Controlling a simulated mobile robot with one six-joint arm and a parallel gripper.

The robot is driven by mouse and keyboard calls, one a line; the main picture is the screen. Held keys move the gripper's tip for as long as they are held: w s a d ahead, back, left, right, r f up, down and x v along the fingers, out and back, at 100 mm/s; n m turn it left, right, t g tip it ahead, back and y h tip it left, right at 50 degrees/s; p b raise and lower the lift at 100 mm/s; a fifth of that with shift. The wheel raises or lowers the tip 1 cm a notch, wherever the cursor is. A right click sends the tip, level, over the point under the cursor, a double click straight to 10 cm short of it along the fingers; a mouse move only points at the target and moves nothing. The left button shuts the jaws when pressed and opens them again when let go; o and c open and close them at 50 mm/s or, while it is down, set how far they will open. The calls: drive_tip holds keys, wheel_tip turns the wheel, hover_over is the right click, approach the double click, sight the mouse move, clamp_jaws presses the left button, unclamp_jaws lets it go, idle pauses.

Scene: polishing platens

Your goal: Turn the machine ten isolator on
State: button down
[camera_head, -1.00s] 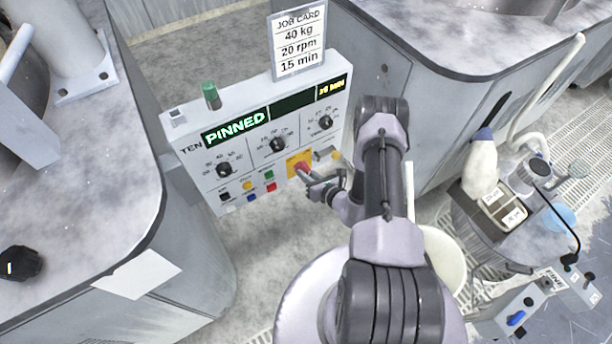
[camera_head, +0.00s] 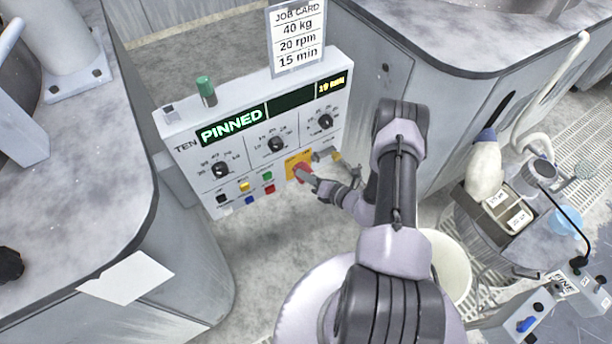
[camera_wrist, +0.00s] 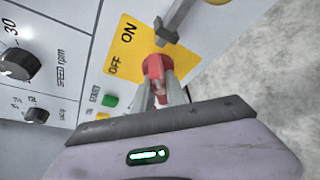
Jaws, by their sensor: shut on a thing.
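The machine ten panel (camera_head: 190,140) is a light box labelled TEN, with a lit display reading PINNED. Its isolator is a red handle (camera_head: 302,172) on a yellow plate (camera_head: 290,158) at the panel's lower right. In the wrist view the red handle (camera_wrist: 156,68) stands at the lower edge of the yellow plate (camera_wrist: 128,42), which is marked ON and OFF. My gripper (camera_wrist: 160,92) is shut on the red handle, one finger on each side. In the head view my gripper (camera_head: 311,179) reaches it from the right. The fingers hide part of the handle.
A grey bar with a yellow end (camera_head: 336,156) juts out right of the isolator; in the wrist view this bar (camera_wrist: 172,28) is close above the handle. Dials (camera_head: 276,144) and coloured buttons (camera_head: 267,176) lie to the left. Grey cabinets flank the panel.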

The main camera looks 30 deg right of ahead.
idle(0.3)
drive_tip(key=c, duration=1.4)
unclamp_jaws()
drive_tip(key=shift+o, duration=0.2)
drive_tip(key=p+v, duration=0.5)
drive_tip(key=v, duration=1.2)
drive_tip(key=shift+s, duration=0.15)
drive_tip(key=shift+d, duration=0.1)
